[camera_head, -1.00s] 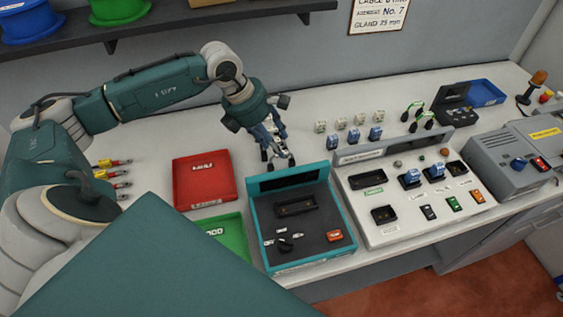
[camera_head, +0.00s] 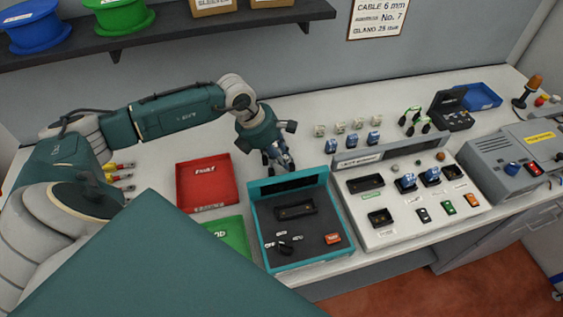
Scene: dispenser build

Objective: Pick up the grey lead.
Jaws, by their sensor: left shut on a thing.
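My left gripper (camera_head: 278,164) points down just behind the teal-framed test unit (camera_head: 262,240), to the right of the red tray. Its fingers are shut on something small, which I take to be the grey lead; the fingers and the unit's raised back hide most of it. No other grey lead can be made out on the bench. My right gripper is not in view.
The red tray (camera_head: 232,190) and the green tray (camera_head: 238,229) lie left of the test unit. Red and yellow leads (camera_head: 121,167) lie farther left. A pale control panel (camera_head: 402,222) stands to the right, with blue parts (camera_head: 332,145) behind it.

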